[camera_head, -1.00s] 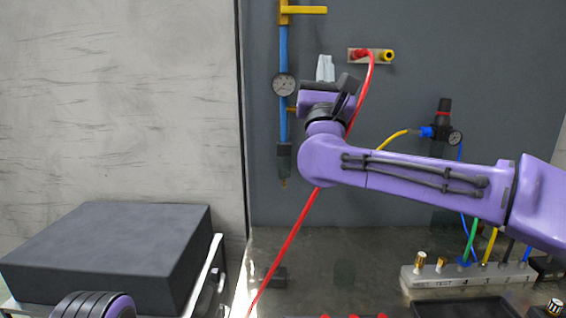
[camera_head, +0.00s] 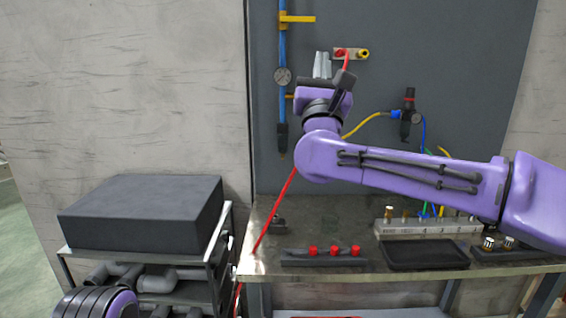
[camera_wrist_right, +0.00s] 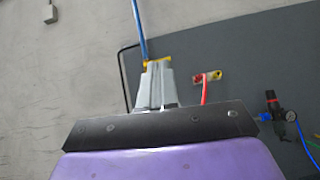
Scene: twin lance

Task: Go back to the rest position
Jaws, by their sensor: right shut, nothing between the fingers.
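My right gripper (camera_head: 322,65) is raised in front of the dark wall panel, pointing up and away, with its grey fingers together and nothing between them. In the right wrist view the fingers (camera_wrist_right: 153,84) also show closed and empty, to the left of the port plate. The purple right arm crosses the head view from the right. Of my left arm, only a purple and black ribbed part shows at the bottom left of the head view; its gripper is not in view.
A red hose (camera_head: 274,222) runs from the wall port plate (camera_head: 352,54) behind my arm down to the metal bench (camera_head: 345,215). A black tray (camera_head: 425,254) lies on the bench. A dark box (camera_head: 140,213) sits on a cart.

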